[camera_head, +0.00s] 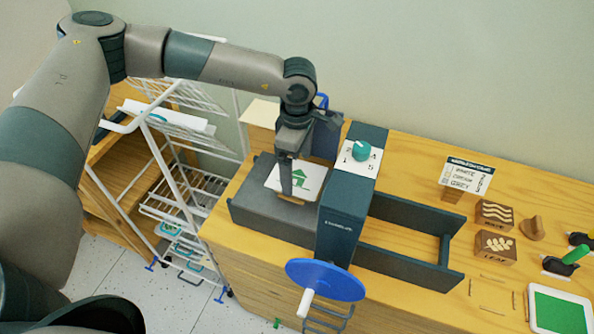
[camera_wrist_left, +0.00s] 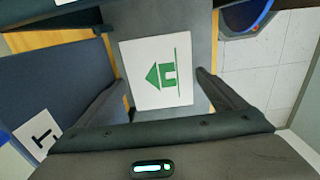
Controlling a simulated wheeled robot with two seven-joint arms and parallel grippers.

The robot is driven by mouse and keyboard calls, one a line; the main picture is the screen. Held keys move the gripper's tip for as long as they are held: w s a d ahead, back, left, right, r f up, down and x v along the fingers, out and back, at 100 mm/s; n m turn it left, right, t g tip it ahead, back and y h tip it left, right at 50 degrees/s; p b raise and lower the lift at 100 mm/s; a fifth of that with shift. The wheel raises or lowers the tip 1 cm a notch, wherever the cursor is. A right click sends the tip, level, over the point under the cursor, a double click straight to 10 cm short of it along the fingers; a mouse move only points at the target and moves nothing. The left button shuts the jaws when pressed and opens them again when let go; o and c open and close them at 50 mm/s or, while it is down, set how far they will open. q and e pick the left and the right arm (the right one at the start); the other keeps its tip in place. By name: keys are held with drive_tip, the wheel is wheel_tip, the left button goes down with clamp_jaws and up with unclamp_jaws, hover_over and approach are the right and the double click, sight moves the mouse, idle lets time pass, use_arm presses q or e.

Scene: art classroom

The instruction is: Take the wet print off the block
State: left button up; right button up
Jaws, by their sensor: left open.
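A thin wooden edge of the block (camera_head: 289,200) shows under the print's front side; the rest of the block is hidden. My left gripper (camera_head: 287,190) points down over the print. In the left wrist view its open, empty fingers (camera_wrist_left: 163,82) stand on either side of the sheet's near part. I cannot tell whether they touch it. My right gripper is out of view.
The dark press housing (camera_head: 345,220) with its blue handwheel (camera_head: 325,279) stands close right of the print. A white wire drying rack (camera_head: 178,205) stands left of the wooden counter. Carved blocks (camera_head: 494,213), a sign (camera_head: 467,174) and a green ink tray (camera_head: 533,320) are at right.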

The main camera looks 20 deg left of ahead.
sight(297, 176)
use_arm(q)
drive_tip(key=shift+f, duration=0.45)
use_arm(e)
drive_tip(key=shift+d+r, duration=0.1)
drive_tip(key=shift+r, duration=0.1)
use_arm(q)
drive_tip(key=c, duration=0.7)
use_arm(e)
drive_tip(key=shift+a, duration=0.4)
use_arm(q)
drive_tip(key=shift+r, duration=0.1)
drive_tip(key=shift+r+b, duration=0.3)
drive_tip(key=shift+r, duration=0.2)
wheel_tip(297, 176, up, 17)
drive_tip(key=b, duration=0.5)
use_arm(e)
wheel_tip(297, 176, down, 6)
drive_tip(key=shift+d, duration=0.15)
